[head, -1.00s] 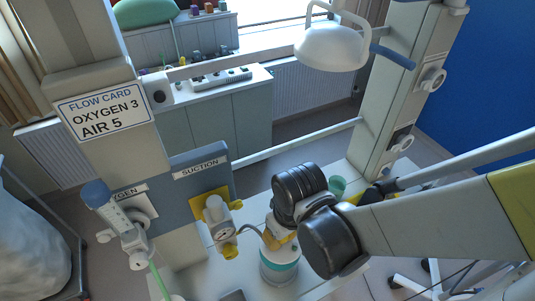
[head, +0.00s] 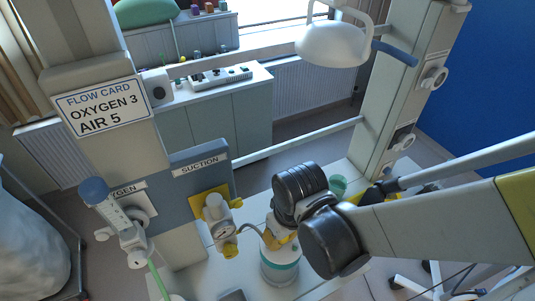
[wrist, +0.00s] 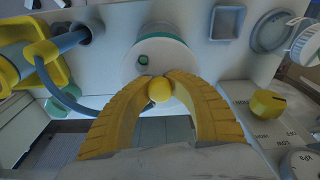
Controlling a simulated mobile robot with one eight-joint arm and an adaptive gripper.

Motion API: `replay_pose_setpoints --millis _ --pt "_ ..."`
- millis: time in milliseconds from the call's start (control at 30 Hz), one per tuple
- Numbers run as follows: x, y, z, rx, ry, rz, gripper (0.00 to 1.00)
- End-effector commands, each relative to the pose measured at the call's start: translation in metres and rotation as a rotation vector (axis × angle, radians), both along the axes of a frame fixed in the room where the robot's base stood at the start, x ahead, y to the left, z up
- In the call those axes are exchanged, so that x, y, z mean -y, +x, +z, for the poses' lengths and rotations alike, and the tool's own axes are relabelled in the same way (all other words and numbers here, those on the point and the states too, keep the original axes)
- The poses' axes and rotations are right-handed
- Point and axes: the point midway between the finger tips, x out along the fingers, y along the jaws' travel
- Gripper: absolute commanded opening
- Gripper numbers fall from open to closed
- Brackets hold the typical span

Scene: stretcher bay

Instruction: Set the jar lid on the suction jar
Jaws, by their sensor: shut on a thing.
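The suction jar (head: 280,270), pale with a teal band, stands upright on the white work surface below my gripper. My gripper (wrist: 159,88) has yellow ribbed fingers shut on the round yellow knob of the jar lid (wrist: 130,68). The lid is a pale disc with a small green-rimmed port. In the wrist view the lid lies over the jar (wrist: 166,30), whose teal band shows past the lid's edge. I cannot tell whether lid and jar touch. In the head view my gripper (head: 277,238) and dark wrist hide most of the lid.
A suction regulator (head: 220,225) with a gauge stands left of the jar, and a grey hose (head: 250,228) runs from it towards the jar. The oxygen flowmeter (head: 120,225) is further left. A green cup (head: 338,186) stands behind my wrist. The wrist view shows a square tray (wrist: 227,22).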

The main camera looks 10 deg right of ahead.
Motion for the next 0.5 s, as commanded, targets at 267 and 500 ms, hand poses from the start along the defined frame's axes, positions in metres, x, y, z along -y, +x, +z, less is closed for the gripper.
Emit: replay_pose_setpoints --millis 267,500 --pt "-0.0001 0.0001 -0.0015 0.0 0.0 0.0 0.0" --pt "-0.0002 0.0 -0.0055 0.0 0.0 0.0 0.0"
